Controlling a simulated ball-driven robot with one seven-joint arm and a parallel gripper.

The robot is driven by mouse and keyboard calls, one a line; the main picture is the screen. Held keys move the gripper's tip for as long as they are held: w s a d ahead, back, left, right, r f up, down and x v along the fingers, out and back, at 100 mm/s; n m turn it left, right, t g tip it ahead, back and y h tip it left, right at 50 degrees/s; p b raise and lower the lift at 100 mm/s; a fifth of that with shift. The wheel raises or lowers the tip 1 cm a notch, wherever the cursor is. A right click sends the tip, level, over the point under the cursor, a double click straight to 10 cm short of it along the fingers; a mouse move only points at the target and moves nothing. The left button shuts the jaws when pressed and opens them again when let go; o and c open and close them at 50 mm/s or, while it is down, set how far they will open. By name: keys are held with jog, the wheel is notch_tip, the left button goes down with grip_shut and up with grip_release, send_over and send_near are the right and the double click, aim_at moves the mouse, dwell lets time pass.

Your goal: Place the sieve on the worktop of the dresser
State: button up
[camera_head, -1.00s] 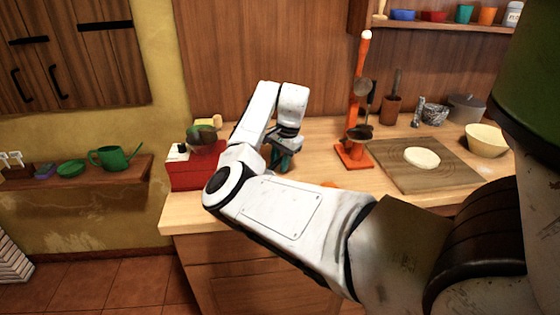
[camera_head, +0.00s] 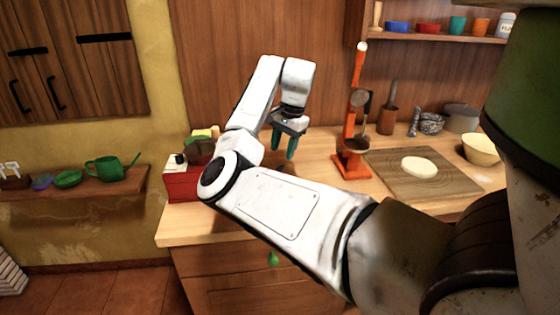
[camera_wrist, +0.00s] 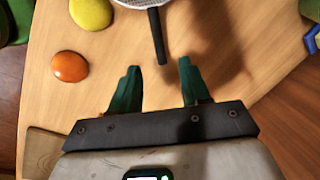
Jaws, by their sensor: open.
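The sieve (camera_wrist: 157,28) shows at the top edge of the wrist view. Part of its pale mesh bowl is cut off, and its black handle points toward my gripper. It appears to lie on the wooden worktop (camera_wrist: 235,40). In the head view I cannot make it out; my arm covers that part of the counter. My gripper (camera_head: 284,156) is above the dresser's worktop (camera_head: 318,150), between the red box and the orange stand. In the wrist view my gripper (camera_wrist: 161,72) has its two teal fingers apart with nothing between them, just short of the handle's end.
An orange ball-like thing (camera_wrist: 70,66) and a yellow one (camera_wrist: 92,12) lie left of the sieve. In the head view, a red box (camera_head: 182,186) stands at left. An orange stand (camera_head: 352,166), a board with dough (camera_head: 420,185) and a yellow bowl (camera_head: 481,150) stand at right.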

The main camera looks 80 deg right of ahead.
jog(key=shift+s+a+r, duration=0.1)
jog(key=shift+s+r, duration=0.05)
jog(key=shift+r, duration=0.55)
jog(key=shift+s+r, duration=0.1)
jog(key=shift+r, duration=0.55)
jog(key=shift+s+f, duration=0.1)
